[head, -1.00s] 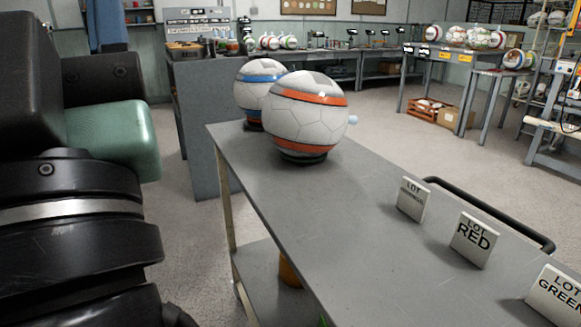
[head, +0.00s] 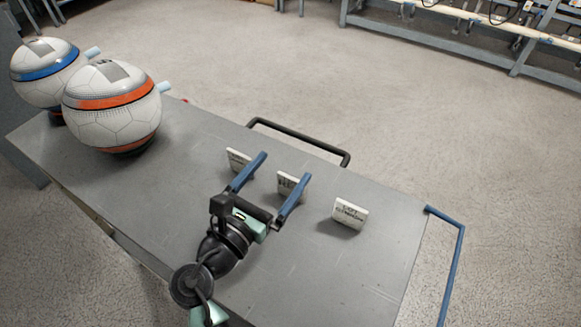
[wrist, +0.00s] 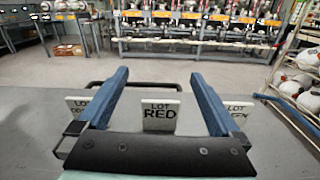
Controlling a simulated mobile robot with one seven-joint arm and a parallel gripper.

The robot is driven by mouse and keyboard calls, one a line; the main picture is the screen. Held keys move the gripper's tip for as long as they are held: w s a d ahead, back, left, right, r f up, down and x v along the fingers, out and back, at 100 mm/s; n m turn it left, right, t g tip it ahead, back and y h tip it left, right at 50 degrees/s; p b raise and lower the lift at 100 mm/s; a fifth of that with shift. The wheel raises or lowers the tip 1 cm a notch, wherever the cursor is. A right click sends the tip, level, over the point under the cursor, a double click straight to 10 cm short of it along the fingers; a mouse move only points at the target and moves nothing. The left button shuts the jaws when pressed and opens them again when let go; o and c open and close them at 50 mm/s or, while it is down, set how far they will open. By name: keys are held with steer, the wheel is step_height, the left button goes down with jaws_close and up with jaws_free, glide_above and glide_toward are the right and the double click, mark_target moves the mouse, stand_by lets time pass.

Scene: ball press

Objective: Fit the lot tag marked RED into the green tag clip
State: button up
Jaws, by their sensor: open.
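The white lot tag marked RED (head: 286,183) stands upright on the grey cart top, the middle of three tags in a row. In the wrist view this tag (wrist: 160,116) shows centred between my two blue fingers, with clear space on both sides. My gripper (head: 285,166) is open and empty; in the wrist view its fingertips (wrist: 159,72) point out past the tag. I cannot tell whether the fingers are level with the tag or above it. I do not see a green tag clip in either current view.
Another lot tag (head: 239,160) stands left of RED, and the GREEN lot tag (head: 350,213) stands to its right. An orange-banded ball (head: 112,105) and a blue-banded ball (head: 47,72) sit on the cart's far left. A black handle (head: 300,138) runs along the back edge.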

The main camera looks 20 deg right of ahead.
mark_target(290, 187)
steer(key=shift+n, duration=0.3)
step_height(290, 187, down, 8)
steer(key=b, duration=0.3)
steer(key=shift+s, duration=0.15)
steer(key=shift+x, duration=0.85)
steer(key=shift+b+x, duration=0.45)
steer(key=shift+x, duration=2.5)
steer(key=shift+r, duration=0.1)
steer(key=c, duration=1.2)
